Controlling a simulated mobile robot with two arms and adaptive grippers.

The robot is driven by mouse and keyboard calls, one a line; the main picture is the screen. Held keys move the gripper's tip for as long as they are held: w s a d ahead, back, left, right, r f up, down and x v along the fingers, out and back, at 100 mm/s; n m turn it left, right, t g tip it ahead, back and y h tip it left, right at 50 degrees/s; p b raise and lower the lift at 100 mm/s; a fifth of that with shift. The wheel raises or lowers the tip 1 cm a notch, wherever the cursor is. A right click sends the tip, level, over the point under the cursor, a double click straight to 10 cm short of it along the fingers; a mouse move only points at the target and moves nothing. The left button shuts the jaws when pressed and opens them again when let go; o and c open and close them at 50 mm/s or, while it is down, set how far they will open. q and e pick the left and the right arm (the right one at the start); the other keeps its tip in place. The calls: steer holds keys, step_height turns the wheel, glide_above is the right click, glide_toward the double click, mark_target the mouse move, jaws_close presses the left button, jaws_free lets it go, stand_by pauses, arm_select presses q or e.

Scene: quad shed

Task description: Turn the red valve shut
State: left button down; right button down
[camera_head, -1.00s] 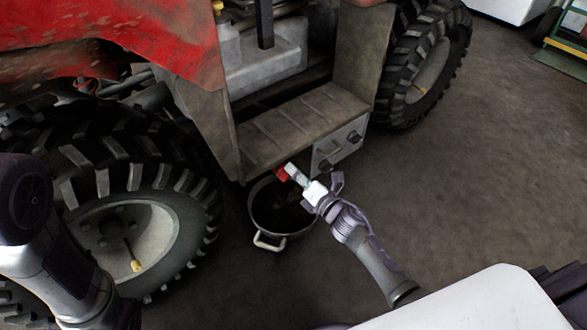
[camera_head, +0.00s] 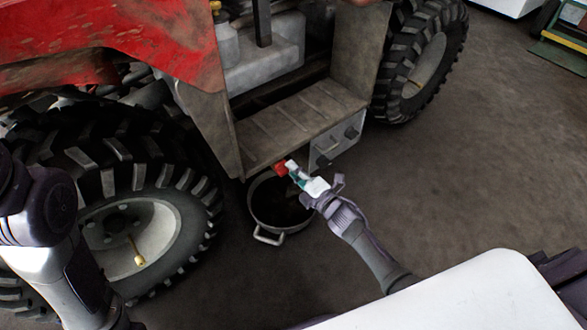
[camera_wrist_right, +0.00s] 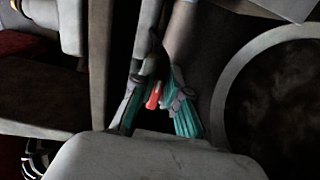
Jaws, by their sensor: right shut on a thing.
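The red valve (camera_head: 281,168) shows as a small red piece under the front edge of the quad's footwell step. My right gripper (camera_head: 291,172) reaches it from the lower right and is shut on it. In the right wrist view the red valve (camera_wrist_right: 154,95) sits between the two teal-padded fingers (camera_wrist_right: 158,104); most of it is hidden by them. My left arm comes in at the left of the head view, but its gripper is out of view.
A round pan (camera_head: 277,215) with a pale handle stands on the floor just below the valve. A large tyre (camera_head: 110,170) is to the left, and a grey box with dark knobs (camera_head: 337,145) is to the right of the valve. Open floor lies further right.

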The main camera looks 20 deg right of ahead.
steer(key=shift+d, duration=0.1)
steer(key=c, duration=1.2)
jaws_free()
steer(key=shift+s, duration=0.1)
steer(key=v, duration=1.2)
